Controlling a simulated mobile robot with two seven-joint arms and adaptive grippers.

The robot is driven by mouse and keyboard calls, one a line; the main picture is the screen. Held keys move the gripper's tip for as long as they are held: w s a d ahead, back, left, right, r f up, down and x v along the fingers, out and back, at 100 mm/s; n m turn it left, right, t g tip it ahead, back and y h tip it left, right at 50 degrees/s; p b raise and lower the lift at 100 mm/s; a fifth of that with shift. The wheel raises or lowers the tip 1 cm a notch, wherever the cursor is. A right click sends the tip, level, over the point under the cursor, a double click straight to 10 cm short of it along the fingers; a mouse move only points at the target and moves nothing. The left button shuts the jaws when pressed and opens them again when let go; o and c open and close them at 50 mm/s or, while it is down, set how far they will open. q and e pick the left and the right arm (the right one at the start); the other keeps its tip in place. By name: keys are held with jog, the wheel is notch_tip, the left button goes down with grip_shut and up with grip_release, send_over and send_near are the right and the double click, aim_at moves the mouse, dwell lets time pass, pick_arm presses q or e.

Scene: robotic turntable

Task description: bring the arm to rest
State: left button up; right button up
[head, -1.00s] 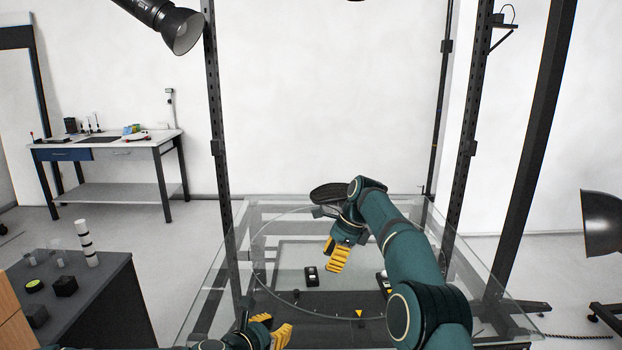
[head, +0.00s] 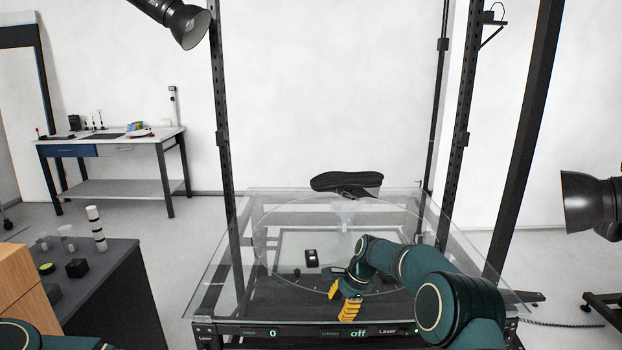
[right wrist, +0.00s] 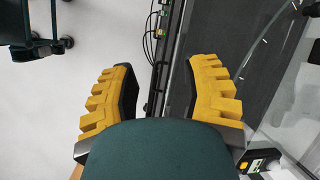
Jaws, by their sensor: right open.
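My right gripper (head: 341,300) is low over the front part of the glass turntable (head: 285,205), with its yellow fingers apart and nothing between them. In the right wrist view the fingers (right wrist: 162,75) spread wide beside a dark edge with cables. My right arm (head: 415,265) reaches in from the lower right. Of my left arm only a teal part (head: 25,335) shows at the bottom left; its gripper is out of view.
A small black and white device (head: 312,258) lies beneath the glass. Dark uprights (head: 222,120) frame the rig. Lamps stand at both sides, and a dark cabinet (head: 110,290) holds small items on the left.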

pick_arm(q)
jog(key=s+f+m+g+y+b, duration=0.1)
jog(key=s+f+m+g+b, duration=0.25)
jog(key=s+f+m, duration=0.75)
pick_arm(e)
jog(key=s+d+f+n, duration=0.2)
jog(key=s+f+n, duration=0.3)
jog(key=s+f, duration=1)
pick_arm(q)
jog(key=s+a+f+m+g+y+b, duration=0.2)
jog(key=s+a+f+m+g+b, duration=0.1)
jog(key=s+a+f+m, duration=0.2)
notch_tip(320, 180, down, 4)
jog(key=a+m, duration=0.2)
jog(key=m, duration=0.1)
jog(key=shift+s+a+r+m+y, duration=0.2)
jog(key=shift+m+y, duration=0.1)
jog(key=shift+y, duration=0.1)
pick_arm(e)
jog(key=s+f+n, duration=0.3)
jog(key=s, duration=0.7)
jog(key=s+f+n+t, duration=0.1)
jog(key=s+f+n, duration=0.3)
jog(key=s, duration=0.7)
jog(key=shift+f+h, duration=0.3)
